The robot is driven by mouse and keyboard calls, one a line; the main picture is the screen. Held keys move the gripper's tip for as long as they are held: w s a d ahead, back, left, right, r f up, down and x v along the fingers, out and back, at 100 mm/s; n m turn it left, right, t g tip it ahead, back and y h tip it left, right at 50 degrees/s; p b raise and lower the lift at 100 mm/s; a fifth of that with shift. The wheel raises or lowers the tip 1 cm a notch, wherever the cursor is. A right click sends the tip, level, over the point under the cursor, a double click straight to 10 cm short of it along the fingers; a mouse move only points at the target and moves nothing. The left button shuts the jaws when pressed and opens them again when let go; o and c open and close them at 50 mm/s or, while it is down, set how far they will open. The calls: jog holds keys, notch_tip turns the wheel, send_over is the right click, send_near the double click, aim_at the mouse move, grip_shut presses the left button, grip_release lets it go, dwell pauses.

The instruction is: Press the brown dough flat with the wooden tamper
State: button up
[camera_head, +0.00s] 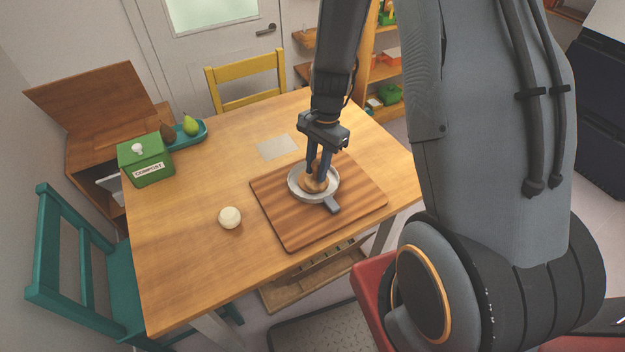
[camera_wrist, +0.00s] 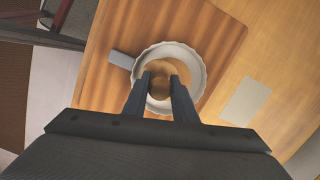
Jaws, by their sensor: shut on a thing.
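The wooden tamper (camera_head: 314,180) is a light brown wooden piece between my fingers, and its round top also shows in the wrist view (camera_wrist: 160,68). My gripper (camera_head: 319,172) points down and is shut on the tamper, inside a pale round dish (camera_head: 331,194) with a grey handle. In the wrist view the dish (camera_wrist: 194,62) has a fluted rim around the tamper and fingertips. The brown dough is not clearly visible; the tamper and fingers cover the middle of the dish. I cannot tell whether the tamper touches it.
The dish stands on a striped wooden board (camera_head: 277,229) on the table. A green compost box (camera_head: 146,160) and a teal tray with pears (camera_head: 205,132) stand farther left. A pale sheet (camera_head: 277,147) lies behind the board.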

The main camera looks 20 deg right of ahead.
jog(key=shift+r, duration=0.1)
dwell(0.6)
jog(key=shift+r+p, duration=0.5)
jog(key=shift+p, duration=0.15)
jog(key=shift+w+a, duration=0.2)
jog(key=shift+w, duration=0.9)
jog(key=shift+w+a, duration=0.2)
jog(key=shift+w, duration=0.85)
jog(key=shift+f+b, duration=0.45)
jog(key=shift+f, duration=0.45)
dwell(0.4)
jog(key=shift+r, duration=0.15)
jog(key=shift+r+p, duration=0.45)
jog(key=shift+p, duration=0.1)
jog(key=shift+r, duration=0.15)
